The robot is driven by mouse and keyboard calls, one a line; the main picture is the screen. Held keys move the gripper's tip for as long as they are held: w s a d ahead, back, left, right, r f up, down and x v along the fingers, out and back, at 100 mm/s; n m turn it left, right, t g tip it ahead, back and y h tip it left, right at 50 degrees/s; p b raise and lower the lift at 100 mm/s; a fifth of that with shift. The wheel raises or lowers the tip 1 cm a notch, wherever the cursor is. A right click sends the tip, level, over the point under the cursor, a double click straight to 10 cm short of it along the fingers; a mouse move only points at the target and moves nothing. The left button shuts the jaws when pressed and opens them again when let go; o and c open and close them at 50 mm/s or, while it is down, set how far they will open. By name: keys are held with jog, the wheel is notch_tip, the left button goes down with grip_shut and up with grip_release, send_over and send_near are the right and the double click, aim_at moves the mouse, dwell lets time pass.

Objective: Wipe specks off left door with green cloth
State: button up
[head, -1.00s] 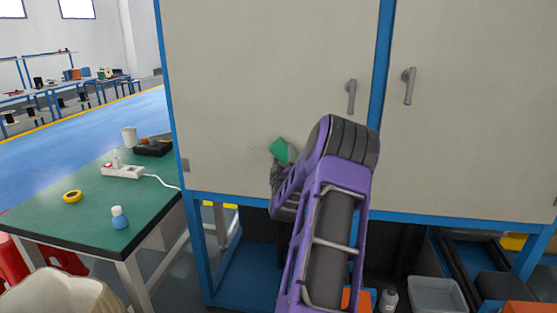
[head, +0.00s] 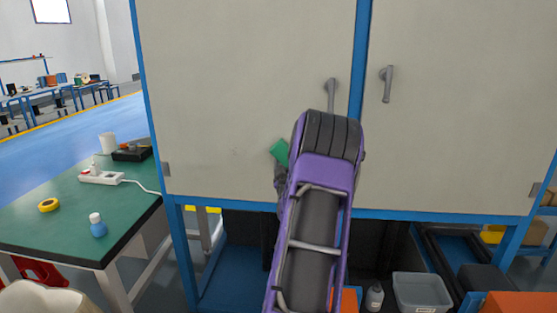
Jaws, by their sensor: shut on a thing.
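The left door (head: 225,75) is a pale cabinet panel with a grey handle (head: 331,92) near its right edge. Faint specks (head: 236,152) show on its lower part, left of the cloth. The green cloth (head: 280,151) is at the lower middle of the door, just left of my purple arm. My gripper (head: 281,172) is shut on the cloth and mostly hidden behind my arm. The cloth appears at or close to the door surface; I cannot tell whether it touches.
The right door (head: 460,110) has its own handle (head: 387,84). A grey bin (head: 420,291) is below the cabinet.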

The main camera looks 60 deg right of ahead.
jog(key=shift+s+d, duration=0.15)
jog(key=shift+s, duration=0.15)
jog(key=shift+w+a, duration=0.85)
jog(key=shift+w, duration=0.75)
jog(key=shift+w+a, duration=0.8)
jog(key=shift+w, duration=0.75)
jog(key=shift+w+a, duration=0.85)
jog(key=shift+w, duration=0.75)
jog(key=shift+w+a+r, duration=0.1)
jog(key=shift+w+a, duration=0.35)
jog(key=shift+w, duration=0.45)
jog(key=shift+w+a, duration=0.4)
jog(key=shift+w, duration=0.45)
jog(key=shift+w+a, duration=0.4)
jog(key=shift+w, duration=0.4)
jog(key=shift+w+a, duration=0.4)
jog(key=shift+w, duration=0.35)
jog(key=shift+w+a, duration=0.4)
jog(key=shift+w, duration=0.4)
jog(key=shift+w+a, duration=0.35)
jog(key=shift+w, duration=0.4)
jog(key=shift+s+a, duration=0.45)
jog(key=shift+a, duration=0.4)
jog(key=shift+s+a, duration=0.45)
jog(key=shift+a, duration=0.45)
jog(key=shift+s+a, duration=0.45)
jog(key=shift+a, duration=0.4)
